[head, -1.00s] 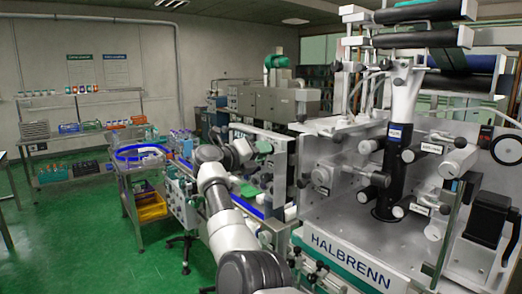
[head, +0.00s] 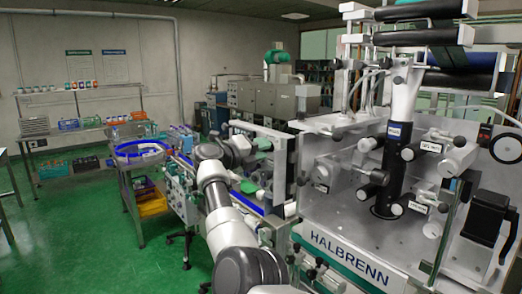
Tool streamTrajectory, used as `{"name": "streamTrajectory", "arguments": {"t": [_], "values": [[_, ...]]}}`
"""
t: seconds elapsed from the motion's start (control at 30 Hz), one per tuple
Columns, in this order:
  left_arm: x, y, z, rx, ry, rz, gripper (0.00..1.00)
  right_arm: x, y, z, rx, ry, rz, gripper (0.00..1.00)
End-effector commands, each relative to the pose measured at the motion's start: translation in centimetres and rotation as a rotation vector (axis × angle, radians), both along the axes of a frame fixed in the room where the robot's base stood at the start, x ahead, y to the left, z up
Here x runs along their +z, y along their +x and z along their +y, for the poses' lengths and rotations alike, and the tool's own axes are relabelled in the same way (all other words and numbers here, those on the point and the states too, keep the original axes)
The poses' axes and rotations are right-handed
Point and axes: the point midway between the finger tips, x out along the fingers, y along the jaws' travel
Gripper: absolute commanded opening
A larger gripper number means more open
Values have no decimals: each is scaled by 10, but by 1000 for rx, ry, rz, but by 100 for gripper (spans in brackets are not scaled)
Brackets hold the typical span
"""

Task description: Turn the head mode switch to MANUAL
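The HALBRENN sleeve applicator (head: 350,250) stands at the right, with a clear-fronted head, several rollers and a dark central column (head: 392,170). I cannot pick out the head mode switch or read a MANUAL mark; the controls are too small or hidden behind my arm. My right arm rises from the bottom middle and bends toward the machine's left side. My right gripper (head: 262,146) is at its far end, beside the machine's left edge and above the conveyor. It is small and partly hidden by the wrist, so its fingers are unclear. My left gripper is out of view.
A conveyor (head: 246,205) with blue edging runs along the machine's left side. A round blue-rimmed feeder table (head: 138,153) stands further left, with a yellow bin (head: 152,204) below. Shelves (head: 85,124) hold bottles and crates by the wall. The green floor (head: 80,240) at left is open.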

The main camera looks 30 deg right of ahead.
Motion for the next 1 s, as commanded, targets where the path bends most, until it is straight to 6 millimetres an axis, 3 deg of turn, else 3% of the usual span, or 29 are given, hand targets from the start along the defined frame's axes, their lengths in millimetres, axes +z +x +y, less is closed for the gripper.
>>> {"name": "streamTrajectory", "arguments": {"t": [0.03,0.17,0.53,1.0], "values": [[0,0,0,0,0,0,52,1,0,0,0,-1,-2,36],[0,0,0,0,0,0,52,1,0,0,0,0,-2,53],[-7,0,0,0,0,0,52,-2,0,9,1,2,-2,53],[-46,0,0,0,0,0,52,-3,-7,94,2,2,-2,53]]}}
